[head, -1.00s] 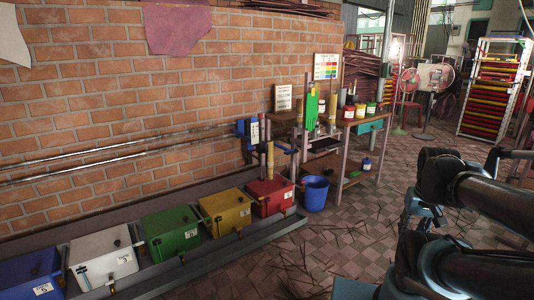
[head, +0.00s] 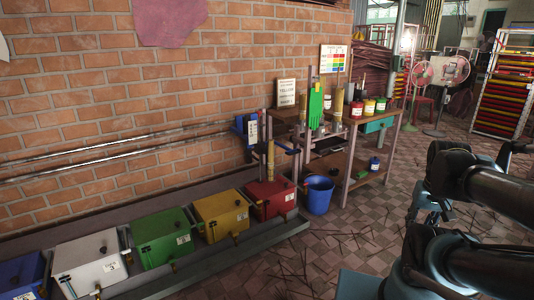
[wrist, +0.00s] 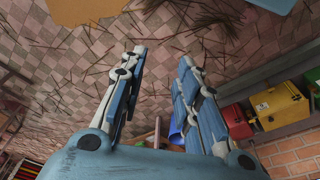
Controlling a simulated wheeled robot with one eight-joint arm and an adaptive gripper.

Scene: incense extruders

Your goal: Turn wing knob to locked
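A row of lidded boxes stands by the brick wall in the head view: blue (head: 18,278), white (head: 88,262), green (head: 160,238), yellow (head: 221,214) and red (head: 270,198). Small dark knobs and brass-coloured fittings show on several of them. I cannot tell which part is the wing knob, or its setting. My gripper (wrist: 160,62) is open and empty in the wrist view, its two fingers apart above the tiled floor. The yellow box (wrist: 280,103) and the red box also show at the right of that view, away from the fingers.
A wooden workbench (head: 379,122) with jars and a green panel (head: 315,108) stands beyond the red box. A blue bucket (head: 318,194) stands on the floor beside it. The boxes sit in a long grey tray (head: 268,238). Tiled floor with scattered sticks lies before it.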

